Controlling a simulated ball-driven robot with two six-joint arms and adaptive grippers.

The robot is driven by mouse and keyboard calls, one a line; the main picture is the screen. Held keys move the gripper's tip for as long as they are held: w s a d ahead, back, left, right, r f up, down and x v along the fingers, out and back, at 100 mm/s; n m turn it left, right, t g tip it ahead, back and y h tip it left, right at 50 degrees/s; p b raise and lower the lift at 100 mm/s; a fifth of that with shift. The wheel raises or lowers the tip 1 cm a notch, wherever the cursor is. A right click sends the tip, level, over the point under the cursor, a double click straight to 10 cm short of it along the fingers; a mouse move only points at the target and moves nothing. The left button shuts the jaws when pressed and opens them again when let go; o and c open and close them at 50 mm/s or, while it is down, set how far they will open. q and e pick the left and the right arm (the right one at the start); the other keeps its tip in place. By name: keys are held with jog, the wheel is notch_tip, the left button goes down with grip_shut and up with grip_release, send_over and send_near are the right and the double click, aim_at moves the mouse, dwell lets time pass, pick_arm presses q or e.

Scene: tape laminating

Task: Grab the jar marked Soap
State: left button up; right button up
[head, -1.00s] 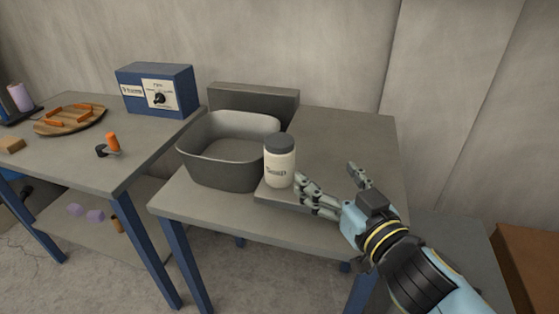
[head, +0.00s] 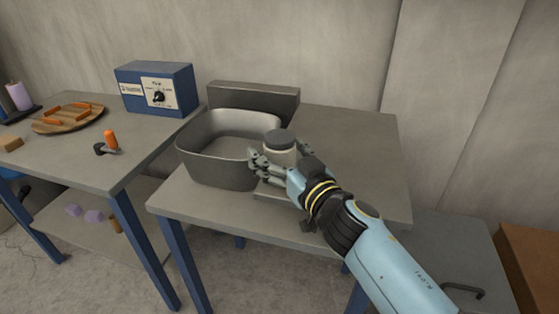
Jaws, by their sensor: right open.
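The Soap jar (head: 279,148) is cream with a dark grey lid and stands upright on a low grey slab (head: 268,191) beside the basin. My right gripper (head: 280,163) is at the jar, with fingers in front of it and on its right side. The fingers are open around the jar; whether they touch it is not clear. The hand hides the jar's label and lower body. My left gripper is not in view.
A dark grey basin (head: 213,172) stands close on the jar's left. A grey block (head: 257,97) is behind. The table (head: 350,130) is clear at the back right. A blue box with a dial (head: 157,88) stands on the left table.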

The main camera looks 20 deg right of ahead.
jog(key=c, duration=1.5)
jog(key=shift+r, duration=0.1)
